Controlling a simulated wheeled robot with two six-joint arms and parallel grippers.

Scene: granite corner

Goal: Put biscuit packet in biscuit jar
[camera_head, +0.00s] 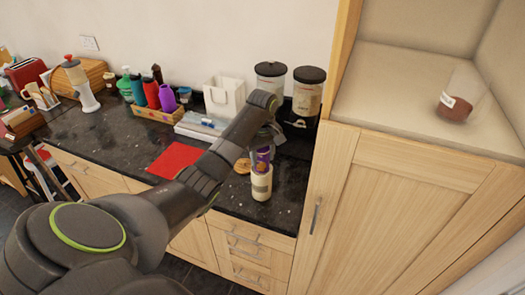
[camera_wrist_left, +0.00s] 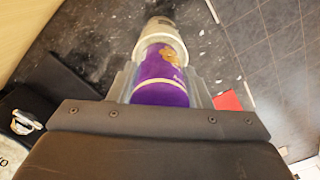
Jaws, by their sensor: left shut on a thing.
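The biscuit packet (camera_head: 262,158) is a purple cylinder with a pale band. My left gripper (camera_head: 265,143) is shut on it and holds it upright above the counter's front part. A cream jar (camera_head: 261,186), which looks like the biscuit jar, stands upright right under the packet. In the left wrist view the packet (camera_wrist_left: 160,78) sits between the fingers, and its far end meets the pale jar (camera_wrist_left: 160,32). I cannot tell whether that end is inside the jar's mouth or only at it. My right gripper is not in view.
A round tan disc (camera_head: 243,166), perhaps a lid, lies left of the jar. A red mat (camera_head: 175,160) lies further left on the dark counter (camera_head: 110,145). Black-lidded canisters (camera_head: 307,97) and a white holder (camera_head: 224,99) stand behind. A tall wooden cabinet (camera_head: 400,190) bounds the right.

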